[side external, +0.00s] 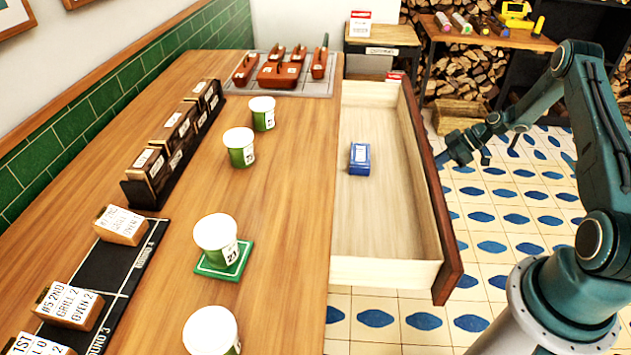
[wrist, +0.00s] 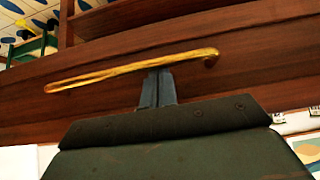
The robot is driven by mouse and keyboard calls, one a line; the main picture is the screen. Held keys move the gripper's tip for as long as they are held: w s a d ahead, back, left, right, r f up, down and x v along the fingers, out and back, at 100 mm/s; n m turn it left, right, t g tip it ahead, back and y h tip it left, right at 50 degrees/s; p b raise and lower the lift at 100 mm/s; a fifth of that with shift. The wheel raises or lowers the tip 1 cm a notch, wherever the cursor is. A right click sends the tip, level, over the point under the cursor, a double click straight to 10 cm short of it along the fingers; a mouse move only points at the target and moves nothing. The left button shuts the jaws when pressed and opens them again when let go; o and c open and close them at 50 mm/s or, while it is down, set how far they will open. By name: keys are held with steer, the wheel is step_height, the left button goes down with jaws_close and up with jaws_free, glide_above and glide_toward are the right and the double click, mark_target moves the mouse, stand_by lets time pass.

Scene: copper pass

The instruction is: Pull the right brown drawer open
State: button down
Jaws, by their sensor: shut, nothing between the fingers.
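The right brown drawer (side external: 385,215) stands pulled well out from the wooden counter, with its pale inside showing. A blue box (side external: 360,158) lies in it. Its dark red-brown front also fills much of the wrist view (wrist: 250,75), with a brass bar handle (wrist: 120,72) across it. My gripper (side external: 443,160) is at the outer face of the drawer front. In the wrist view its fingers (wrist: 157,75) are shut together and empty, with their tips at the bar's lower edge. I cannot tell whether they are hooked behind the bar.
White and green cups (side external: 240,147) and black racks with labelled blocks (side external: 122,225) stand on the counter (side external: 290,180). A grey tray (side external: 318,88) with red-brown items is at its far end. The tiled floor (side external: 505,190) beside the drawer is clear. A shelf (side external: 490,38) stands behind.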

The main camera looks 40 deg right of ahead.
steer(key=s+d, duration=0.3)
steer(key=shift+s+d, duration=0.2)
stand_by(0.4)
step_height(320, 180, up, 8)
steer(key=s+d, duration=0.1)
steer(key=shift+s+d+f, duration=0.15)
steer(key=shift+s+d, duration=0.05)
steer(key=shift+d, duration=0.05)
steer(key=c, duration=2.1)
jaws_free()
steer(key=shift+r, duration=0.75)
steer(key=o, duration=0.6)
steer(key=d+r+m+g+h, duration=0.1)
steer(key=m, duration=0.5)
steer(key=w+d+r+m+g+h, duration=0.1)
steer(key=r+m+g+h, duration=0.1)
steer(key=m, duration=0.4)
steer(key=w+d+r+m+g+h, duration=0.1)
steer(key=d+r+m, duration=0.1)
steer(key=m, duration=0.4)
steer(key=shift+w+d, duration=0.1)
steer(key=shift+w, duration=0.15)
